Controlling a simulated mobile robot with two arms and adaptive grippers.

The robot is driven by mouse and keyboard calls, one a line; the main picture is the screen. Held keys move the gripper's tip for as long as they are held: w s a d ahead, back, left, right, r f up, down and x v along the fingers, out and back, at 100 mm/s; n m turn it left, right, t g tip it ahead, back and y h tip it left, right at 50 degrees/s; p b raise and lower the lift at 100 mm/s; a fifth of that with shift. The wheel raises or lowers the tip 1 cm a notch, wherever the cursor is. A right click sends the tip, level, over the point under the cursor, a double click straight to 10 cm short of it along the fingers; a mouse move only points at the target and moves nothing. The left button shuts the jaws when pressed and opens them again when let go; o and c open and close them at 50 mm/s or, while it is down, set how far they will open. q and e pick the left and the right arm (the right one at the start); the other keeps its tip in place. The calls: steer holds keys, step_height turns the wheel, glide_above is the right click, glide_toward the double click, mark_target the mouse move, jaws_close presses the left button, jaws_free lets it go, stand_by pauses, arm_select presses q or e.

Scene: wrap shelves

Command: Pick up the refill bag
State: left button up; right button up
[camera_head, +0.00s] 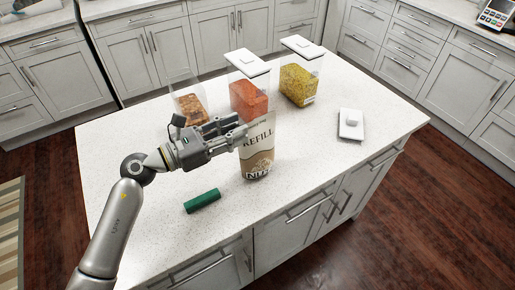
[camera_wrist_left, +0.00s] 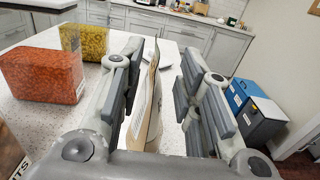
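The refill bag (camera_head: 257,158), white and brown with "REFILL" printed on it, stands upright on the white island counter. My left gripper (camera_head: 240,131) reaches in from the left at the bag's upper left side. In the left wrist view the bag (camera_wrist_left: 148,108) shows edge-on between the two spread fingers of the left gripper (camera_wrist_left: 163,75). It is near the left finger, with a clear gap to the right finger. I cannot tell whether the left finger touches it. My right gripper is not in view.
Clear containers hold brown (camera_head: 191,106), orange (camera_head: 248,100) and yellow (camera_head: 298,86) food behind the bag. White lids (camera_head: 247,63) top the latter two. Another white lid (camera_head: 351,128) lies at the right. A green cylinder (camera_head: 202,200) lies in front. The counter's front right is clear.

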mark_target(256, 120)
arm_select(q)
steer(key=shift+x, duration=0.95)
steer(key=p+x, duration=0.3)
steer(key=x, duration=0.1)
steer(key=shift+w+a+r, duration=0.1)
steer(key=shift+w, duration=0.05)
steer(key=shift+w+d, duration=0.25)
steer(key=shift+d, duration=0.2)
steer(key=shift+a+f, duration=0.1)
steer(key=shift+f, duration=0.1)
jaws_close()
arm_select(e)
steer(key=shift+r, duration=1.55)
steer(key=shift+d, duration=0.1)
